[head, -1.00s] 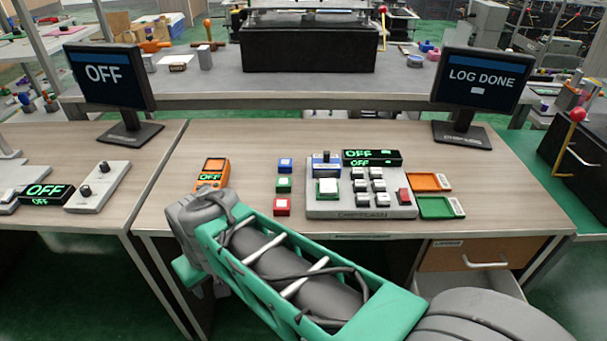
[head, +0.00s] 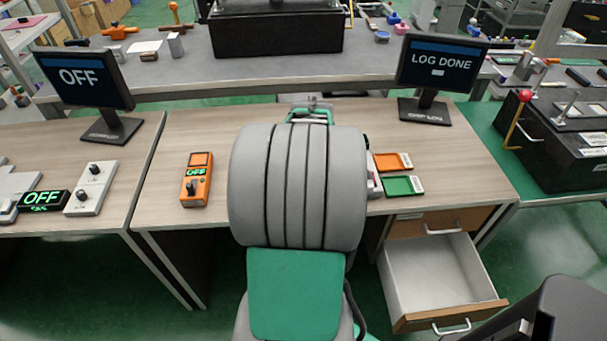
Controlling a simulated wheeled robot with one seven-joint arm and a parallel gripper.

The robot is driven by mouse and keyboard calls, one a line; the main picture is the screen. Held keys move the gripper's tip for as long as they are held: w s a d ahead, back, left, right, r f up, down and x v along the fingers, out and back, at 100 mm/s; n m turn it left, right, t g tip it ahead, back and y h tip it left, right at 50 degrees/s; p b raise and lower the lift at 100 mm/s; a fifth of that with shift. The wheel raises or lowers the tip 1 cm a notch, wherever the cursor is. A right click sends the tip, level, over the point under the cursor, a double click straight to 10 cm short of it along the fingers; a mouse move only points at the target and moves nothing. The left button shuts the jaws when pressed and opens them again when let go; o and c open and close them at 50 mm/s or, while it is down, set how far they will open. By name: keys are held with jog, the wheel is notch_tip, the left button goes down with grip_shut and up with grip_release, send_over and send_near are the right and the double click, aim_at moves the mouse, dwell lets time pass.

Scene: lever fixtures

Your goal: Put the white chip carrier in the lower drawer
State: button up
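The lower drawer (head: 440,268) stands pulled out under the right side of the desk. Its pale interior looks empty where I can see it. My arm covers the middle of the desk, including nearly all of the chip-sorting device, whose right edge (head: 374,180) shows beside the arm. I cannot see the white chip carrier; it may be behind my arm. My gripper's fingers are also hidden, so I cannot tell what they hold.
The upper drawer (head: 420,225) is shut above the open one. Orange (head: 393,162) and green (head: 402,186) trays lie right of the device. An orange meter (head: 196,182) stands left of my arm. The right monitor (head: 440,68) reads LOG DONE; the left (head: 82,80) reads OFF.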

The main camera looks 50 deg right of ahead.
jog(key=shift+w+d+f, duration=0.15)
jog(key=shift+f, duration=0.25)
jog(key=shift+c, duration=0.5)
grip_shut()
